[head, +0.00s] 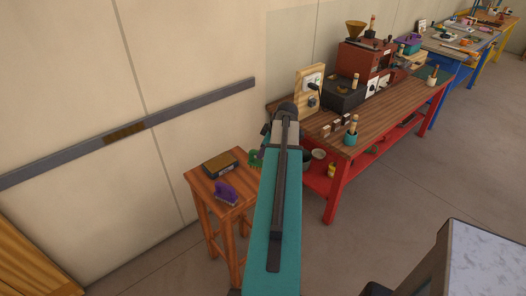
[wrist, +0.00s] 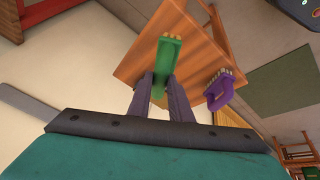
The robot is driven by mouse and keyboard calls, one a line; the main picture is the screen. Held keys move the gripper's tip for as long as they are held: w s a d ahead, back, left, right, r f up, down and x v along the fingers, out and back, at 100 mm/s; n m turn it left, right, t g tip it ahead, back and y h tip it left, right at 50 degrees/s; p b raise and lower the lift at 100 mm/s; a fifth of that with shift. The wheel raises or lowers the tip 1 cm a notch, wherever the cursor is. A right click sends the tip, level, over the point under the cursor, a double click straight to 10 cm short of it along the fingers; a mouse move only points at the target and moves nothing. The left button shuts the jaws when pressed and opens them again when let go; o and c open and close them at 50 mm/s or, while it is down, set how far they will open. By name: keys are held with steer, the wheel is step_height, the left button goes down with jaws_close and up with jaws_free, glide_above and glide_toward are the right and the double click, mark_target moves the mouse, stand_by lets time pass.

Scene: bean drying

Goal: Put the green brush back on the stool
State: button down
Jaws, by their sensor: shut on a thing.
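The green brush (wrist: 168,58) is between the two dark fingers of my gripper (wrist: 164,82) in the wrist view. My gripper is shut on it. In the head view a bit of the green brush (head: 255,158) shows beside my teal arm, near the right back corner of the stool; the arm hides the fingers. The wooden stool (head: 203,184) stands by the wall, and its top (wrist: 190,38) lies behind the brush in the wrist view. I cannot tell whether the brush touches the stool top.
A purple brush (head: 227,192) lies near the stool's front edge, also seen in the wrist view (wrist: 220,92). A red workbench (head: 336,187) with tools stands to the right. Open floor lies in front.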

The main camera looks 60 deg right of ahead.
steer(key=shift+f+b, duration=2.1)
steer(key=shift+f, duration=0.75)
steer(key=shift+f+b, duration=0.5)
steer(key=shift+f, duration=0.15)
steer(key=c, duration=1.5)
jaws_free()
steer(key=shift+c, duration=0.2)
steer(key=b+v, duration=0.3)
steer(key=v, duration=1)
steer(key=shift+s+r, duration=0.2)
steer(key=shift+r, duration=0.15)
